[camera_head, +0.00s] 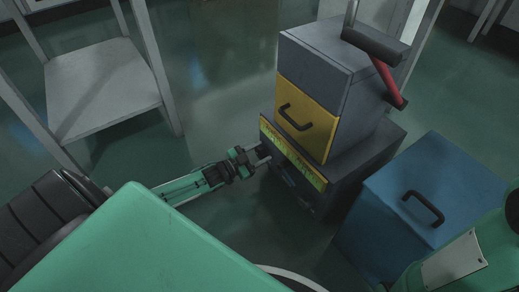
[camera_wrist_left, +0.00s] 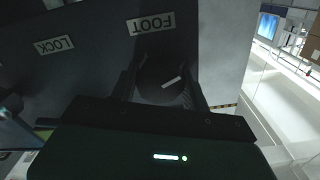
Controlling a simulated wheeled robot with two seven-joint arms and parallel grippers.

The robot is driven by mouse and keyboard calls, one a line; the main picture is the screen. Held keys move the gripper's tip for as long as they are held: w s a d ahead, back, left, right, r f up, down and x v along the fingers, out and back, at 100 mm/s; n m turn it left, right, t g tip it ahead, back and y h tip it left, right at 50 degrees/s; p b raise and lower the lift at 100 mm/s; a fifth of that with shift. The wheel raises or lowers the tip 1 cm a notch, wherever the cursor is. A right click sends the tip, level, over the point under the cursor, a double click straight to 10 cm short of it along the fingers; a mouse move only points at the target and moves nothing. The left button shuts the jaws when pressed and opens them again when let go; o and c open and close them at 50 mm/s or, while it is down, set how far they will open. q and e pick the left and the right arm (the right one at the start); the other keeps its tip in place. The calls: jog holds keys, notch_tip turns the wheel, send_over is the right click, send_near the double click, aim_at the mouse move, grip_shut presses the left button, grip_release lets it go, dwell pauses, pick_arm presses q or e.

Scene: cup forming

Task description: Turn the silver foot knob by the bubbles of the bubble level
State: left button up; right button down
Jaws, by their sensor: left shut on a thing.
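The foot knob (camera_wrist_left: 157,82) shows in the left wrist view as a dark round knob with a pale line mark, below an upside-down FOOT label (camera_wrist_left: 152,24). My left gripper (camera_head: 263,155) reaches the left side of the machine base in the head view. In the wrist view its two fingers stand on either side of the knob, shut on it. The bubble level (camera_head: 292,156) looks like a yellow-green strip along the base's upper front edge. Its bubbles are too small to read. My right gripper is not in view.
A machine with a grey body (camera_head: 315,60) and yellow drawer (camera_head: 305,128) stands on the dark base (camera_head: 340,190). A blue box (camera_head: 425,185) with a black handle is at right. A LOCK label (camera_wrist_left: 55,45) is left of the knob. A pale table (camera_head: 100,85) stands left.

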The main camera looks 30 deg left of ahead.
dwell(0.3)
pick_arm(q)
jog(key=o, duration=1)
jog(key=shift+s, duration=0.1)
